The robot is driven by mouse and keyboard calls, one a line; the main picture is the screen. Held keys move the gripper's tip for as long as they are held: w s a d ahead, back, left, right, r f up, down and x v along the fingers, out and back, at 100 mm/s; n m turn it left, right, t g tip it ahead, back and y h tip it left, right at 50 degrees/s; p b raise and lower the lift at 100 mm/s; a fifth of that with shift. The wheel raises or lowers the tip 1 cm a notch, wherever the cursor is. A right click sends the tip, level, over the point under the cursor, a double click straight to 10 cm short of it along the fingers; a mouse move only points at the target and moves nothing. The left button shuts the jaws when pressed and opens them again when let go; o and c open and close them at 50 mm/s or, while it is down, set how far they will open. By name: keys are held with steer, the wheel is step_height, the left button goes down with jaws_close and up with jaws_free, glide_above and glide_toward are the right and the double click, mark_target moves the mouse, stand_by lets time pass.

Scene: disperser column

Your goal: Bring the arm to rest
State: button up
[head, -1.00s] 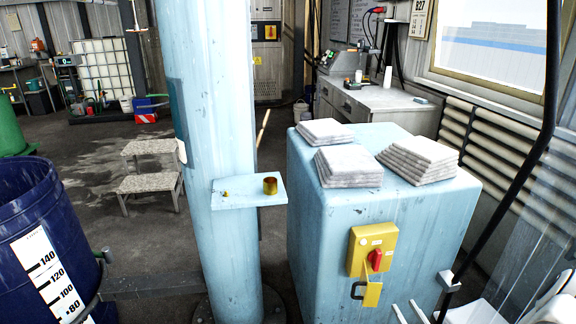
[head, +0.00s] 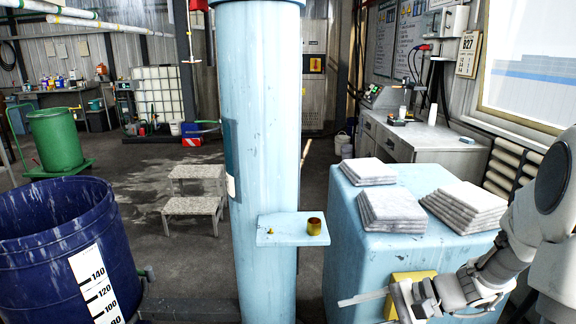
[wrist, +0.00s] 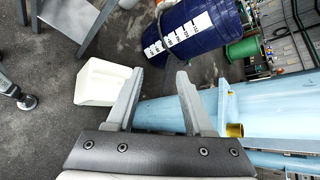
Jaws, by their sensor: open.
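My gripper (head: 372,308) is at the lower right of the head view, in front of the light-blue cabinet (head: 350,250), with my pale arm reaching in from the right edge. In the wrist view my gripper (wrist: 160,76) shows two grey fingers spread apart with nothing between them. Beyond the fingers lie the floor, a white block-like object (wrist: 100,84) and the blue column (wrist: 270,108). The yellow switch box (head: 408,280) on the cabinet is mostly hidden behind my arm.
The blue column (head: 262,120) carries a small shelf (head: 280,238) with a brass cup (head: 314,226). Several folded white cloths (head: 392,208) lie on the cabinet top. A dark-blue barrel (head: 50,260) stands at left, with a step stool (head: 195,205) behind. Open floor lies between them.

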steer(key=s+a+r+n+h+p, duration=0.3)
steer(key=s+r+n+h, duration=0.6)
steer(key=s+r+n, duration=0.3)
steer(key=s+d+r+t+h, duration=0.1)
steer(key=d+r+t+h, duration=0.1)
steer(key=d+r, duration=0.3)
steer(key=shift+s+m+t+h+p, duration=0.2)
steer(key=shift+m+t+h+p, duration=0.1)
steer(key=shift+m+t+p, duration=0.15)
steer(key=shift+a, duration=0.1)
steer(key=shift+c, duration=0.3)
